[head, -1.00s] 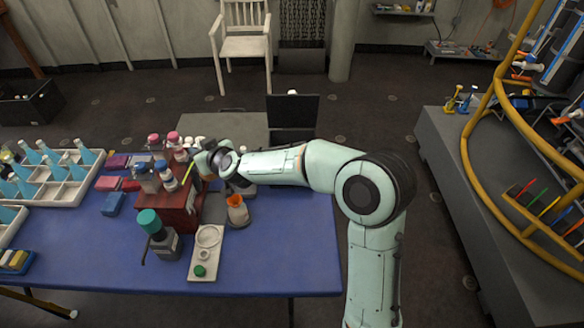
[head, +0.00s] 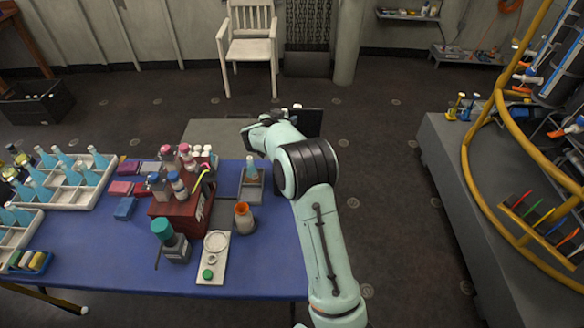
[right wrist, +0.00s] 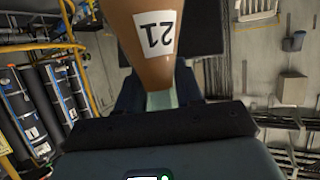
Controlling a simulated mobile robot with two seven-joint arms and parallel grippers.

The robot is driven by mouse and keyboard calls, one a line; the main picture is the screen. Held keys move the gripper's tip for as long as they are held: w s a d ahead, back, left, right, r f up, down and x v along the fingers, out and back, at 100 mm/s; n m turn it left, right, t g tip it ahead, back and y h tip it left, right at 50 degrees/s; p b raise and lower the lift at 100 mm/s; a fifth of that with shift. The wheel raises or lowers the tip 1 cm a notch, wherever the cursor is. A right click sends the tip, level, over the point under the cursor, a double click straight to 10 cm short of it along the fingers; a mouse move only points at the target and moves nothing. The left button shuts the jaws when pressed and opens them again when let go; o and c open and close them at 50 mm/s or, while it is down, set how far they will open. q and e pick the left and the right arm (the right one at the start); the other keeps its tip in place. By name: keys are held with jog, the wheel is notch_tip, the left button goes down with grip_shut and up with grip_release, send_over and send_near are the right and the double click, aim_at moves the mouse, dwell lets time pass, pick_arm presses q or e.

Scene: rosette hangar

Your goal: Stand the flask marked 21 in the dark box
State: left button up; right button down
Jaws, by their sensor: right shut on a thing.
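The flask marked 21 (right wrist: 140,35) is orange-brown with a white label, its number upside down in the right wrist view. Its narrow end is towards my right gripper (right wrist: 160,101), which is shut on it. In the head view my right forearm hides this hand and flask. A small dark box (head: 251,196) stands near the table's right edge, left of my arm, with a pale blue bottle (head: 252,168) in it. My left gripper is not in view.
An orange-mouthed vessel (head: 243,217) stands just in front of the dark box. A red rack (head: 178,214) with several bottles is to the left. A black panel (head: 312,124) is behind my arm. A black crate (head: 38,103) stands at the far left.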

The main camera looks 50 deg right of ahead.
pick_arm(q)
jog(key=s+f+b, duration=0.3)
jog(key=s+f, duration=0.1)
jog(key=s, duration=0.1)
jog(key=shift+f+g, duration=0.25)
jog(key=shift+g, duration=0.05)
pick_arm(e)
notch_tip(320, 180, down, 18)
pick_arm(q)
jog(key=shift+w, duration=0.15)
pick_arm(e)
jog(key=shift+f, duration=0.25)
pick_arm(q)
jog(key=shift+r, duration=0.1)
pick_arm(e)
jog(key=shift+f, duration=0.4)
jog(key=c, duration=0.7)
grip_release()
jog(key=shift+s, duration=0.1)
jog(key=shift+c, duration=0.2)
